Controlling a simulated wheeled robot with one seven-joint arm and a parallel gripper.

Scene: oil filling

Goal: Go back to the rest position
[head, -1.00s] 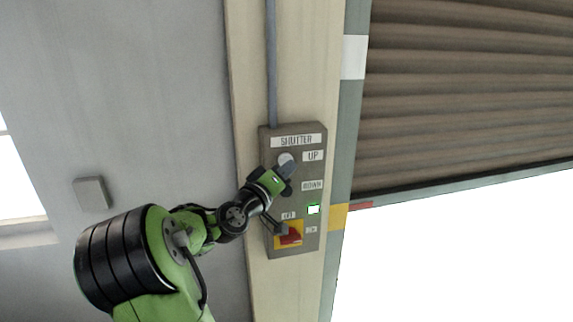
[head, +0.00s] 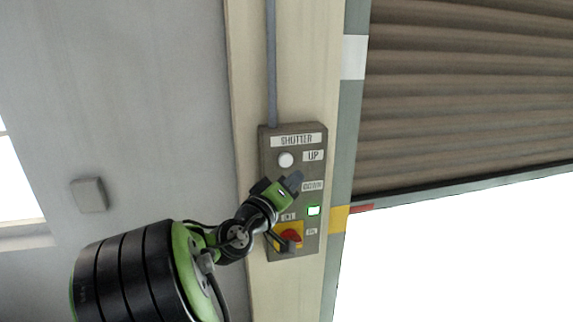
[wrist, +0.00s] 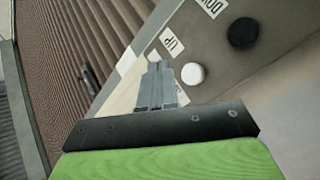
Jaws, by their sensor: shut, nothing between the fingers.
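My gripper (head: 293,181) is in front of the shutter control box (head: 270,140) in the head view, and its fingers hide the spot beside the DOWN label (head: 312,186). In the wrist view the gripper fingers (wrist: 157,86) are together, with nothing between them. The white UP button (head: 286,160) is uncovered in the head view; it also shows in the wrist view (wrist: 193,74), just right of the fingertips and apart from them in the picture. The black DOWN button (wrist: 243,33) is farther up in the wrist view.
The box is on a cream post (head: 247,90). The brown roller shutter (head: 460,100) is partly raised at right. Grey wall (head: 120,100) is at left.

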